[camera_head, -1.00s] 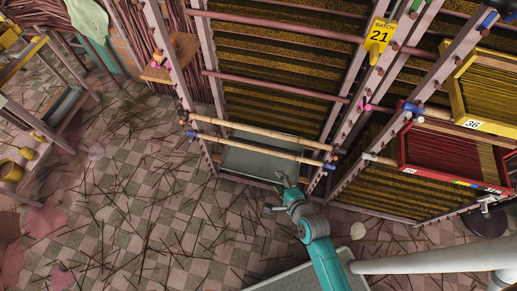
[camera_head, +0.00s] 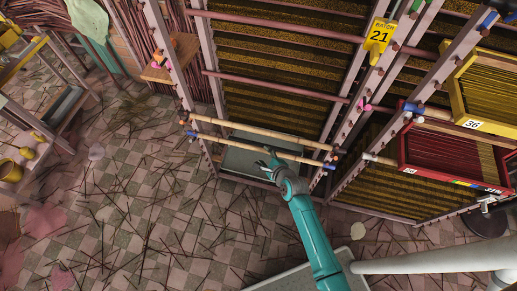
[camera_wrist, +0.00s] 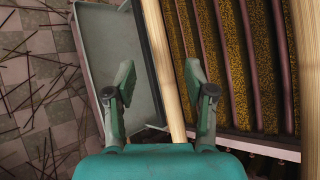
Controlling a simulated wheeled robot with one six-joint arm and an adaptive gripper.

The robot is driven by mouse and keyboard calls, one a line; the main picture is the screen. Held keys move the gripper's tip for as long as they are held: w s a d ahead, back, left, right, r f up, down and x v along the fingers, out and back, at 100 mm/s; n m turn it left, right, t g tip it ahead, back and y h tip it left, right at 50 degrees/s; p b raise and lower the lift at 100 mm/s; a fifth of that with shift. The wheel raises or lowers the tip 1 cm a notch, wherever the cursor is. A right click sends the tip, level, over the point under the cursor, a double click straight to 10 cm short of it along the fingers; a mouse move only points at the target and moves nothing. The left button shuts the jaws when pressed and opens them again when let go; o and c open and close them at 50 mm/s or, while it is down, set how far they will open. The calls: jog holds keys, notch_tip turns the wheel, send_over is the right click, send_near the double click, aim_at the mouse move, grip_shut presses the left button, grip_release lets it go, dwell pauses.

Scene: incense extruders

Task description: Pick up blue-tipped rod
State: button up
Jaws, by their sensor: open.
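The blue-tipped rod (camera_head: 234,143) is the lower of two pale wooden rods lying across the front of the rack, with blue at both ends. My gripper (camera_head: 268,156) is at this rod, right of its middle. In the wrist view my gripper (camera_wrist: 160,78) is open, its two green fingers apart. A pale rod (camera_wrist: 163,60) runs lengthwise between them in the picture, nearer the right finger; I cannot tell if it touches. Its tips are out of the wrist view.
The other pale rod (camera_head: 250,129) lies just above, parallel; one also shows at the wrist view's right edge (camera_wrist: 306,50). A grey tray (camera_head: 240,162) is behind and below the rods. Rack posts (camera_head: 207,75) stand on both sides. Thin sticks litter the tiled floor.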

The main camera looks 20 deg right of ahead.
aim_at(259, 150)
jog(key=shift+x, duration=2.3)
jog(key=shift+a+r, duration=0.1)
grip_shut()
